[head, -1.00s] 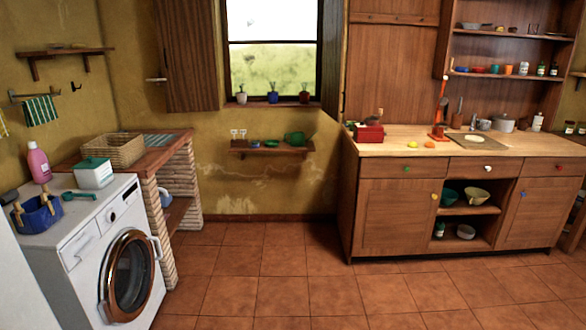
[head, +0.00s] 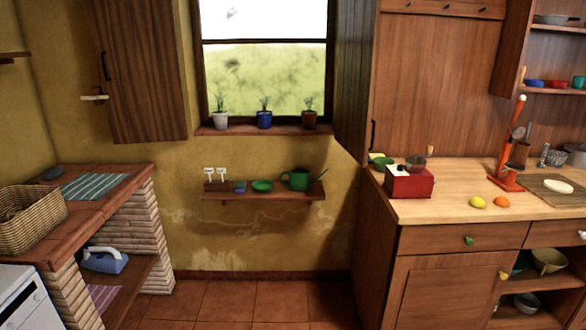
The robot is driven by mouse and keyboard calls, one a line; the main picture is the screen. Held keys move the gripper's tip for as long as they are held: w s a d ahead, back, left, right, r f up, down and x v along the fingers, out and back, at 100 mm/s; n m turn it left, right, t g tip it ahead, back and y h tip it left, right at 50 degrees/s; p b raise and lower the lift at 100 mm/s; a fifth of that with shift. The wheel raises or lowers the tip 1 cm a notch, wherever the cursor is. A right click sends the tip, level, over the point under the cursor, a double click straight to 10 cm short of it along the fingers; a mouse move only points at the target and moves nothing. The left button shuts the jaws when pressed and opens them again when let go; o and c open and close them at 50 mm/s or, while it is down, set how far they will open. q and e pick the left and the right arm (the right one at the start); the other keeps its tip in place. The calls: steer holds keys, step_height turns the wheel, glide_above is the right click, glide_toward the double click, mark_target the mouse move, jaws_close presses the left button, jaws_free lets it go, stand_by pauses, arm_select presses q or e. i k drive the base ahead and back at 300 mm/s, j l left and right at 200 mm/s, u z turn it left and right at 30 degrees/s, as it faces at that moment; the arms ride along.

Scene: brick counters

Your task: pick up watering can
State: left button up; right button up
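A green watering can (head: 297,180) stands on the right part of a small wooden wall shelf (head: 225,194) below the window. Its spout points up to the right. It is upright and nothing touches it from my side. Neither of my grippers shows in the head view.
A green bowl (head: 262,186) and a small blue item (head: 240,187) share the shelf. A brick counter (head: 98,185) with a wicker basket (head: 30,218) stands left. A wooden cabinet (head: 428,285) with a red grinder (head: 409,184) stands right. The tiled floor (head: 255,304) between them is clear.

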mark_target(299, 178)
steer(key=i, duration=1.1)
steer(key=i+z, duration=0.1)
steer(key=i, duration=1.05)
steer(key=j, duration=0.1)
